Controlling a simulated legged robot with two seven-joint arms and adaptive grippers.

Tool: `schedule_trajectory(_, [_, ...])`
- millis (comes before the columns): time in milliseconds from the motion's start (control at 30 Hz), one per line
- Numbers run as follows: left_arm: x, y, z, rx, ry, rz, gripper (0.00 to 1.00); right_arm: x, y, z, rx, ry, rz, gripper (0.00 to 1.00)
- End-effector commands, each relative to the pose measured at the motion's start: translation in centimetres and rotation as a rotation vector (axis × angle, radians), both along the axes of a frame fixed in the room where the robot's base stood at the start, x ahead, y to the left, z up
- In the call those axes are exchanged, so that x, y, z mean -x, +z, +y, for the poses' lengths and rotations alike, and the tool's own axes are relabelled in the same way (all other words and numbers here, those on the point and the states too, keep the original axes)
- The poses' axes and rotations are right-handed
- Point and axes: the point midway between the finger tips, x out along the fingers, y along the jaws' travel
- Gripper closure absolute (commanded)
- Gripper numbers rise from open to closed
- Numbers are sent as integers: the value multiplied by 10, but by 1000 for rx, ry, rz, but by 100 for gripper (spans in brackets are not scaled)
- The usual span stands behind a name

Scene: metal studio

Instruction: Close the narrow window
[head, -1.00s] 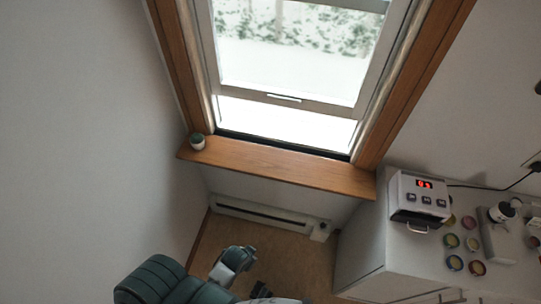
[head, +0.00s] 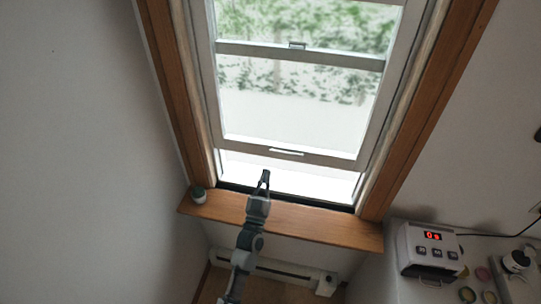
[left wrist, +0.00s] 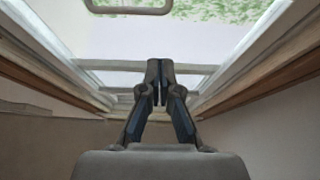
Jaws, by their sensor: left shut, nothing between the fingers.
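The narrow window has a white lower sash (head: 300,115) in a wooden frame. The sash is raised, with a bright gap between its bottom rail and the sill. A small pull handle (head: 286,152) sits on the bottom rail. My left gripper (head: 266,174) is in front of the gap, over the sill and below the handle. In the left wrist view the left gripper (left wrist: 160,72) is shut and empty, pointing at the window. A metal loop, perhaps the handle (left wrist: 130,8), shows at the top of that view. My right gripper is not in view.
The wooden sill (head: 320,223) carries a small pot (head: 198,195) at its left end. A white device with a red display (head: 428,248) stands on the cabinet at right. A heater (head: 290,270) runs low along the wall under the sill.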

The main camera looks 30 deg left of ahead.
Motion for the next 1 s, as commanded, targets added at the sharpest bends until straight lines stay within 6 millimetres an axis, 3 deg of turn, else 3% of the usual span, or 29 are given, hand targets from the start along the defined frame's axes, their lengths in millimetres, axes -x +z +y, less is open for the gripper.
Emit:
schedule_trajectory(167, [-10,17,-2,1,23,-42,100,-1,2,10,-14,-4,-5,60])
schedule_trajectory(433, [-55,42,16,7,21,-41,100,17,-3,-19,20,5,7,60])
schedule_trajectory(600, [-84,58,31,13,23,-40,100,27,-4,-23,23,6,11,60])
schedule_trajectory(667, [-86,45,33,11,22,-31,100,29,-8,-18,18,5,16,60])
schedule_trajectory(767, [-88,30,31,10,21,-33,100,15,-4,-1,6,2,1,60])
schedule_trajectory(1000, [-91,19,20,2,21,-35,100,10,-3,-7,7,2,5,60])
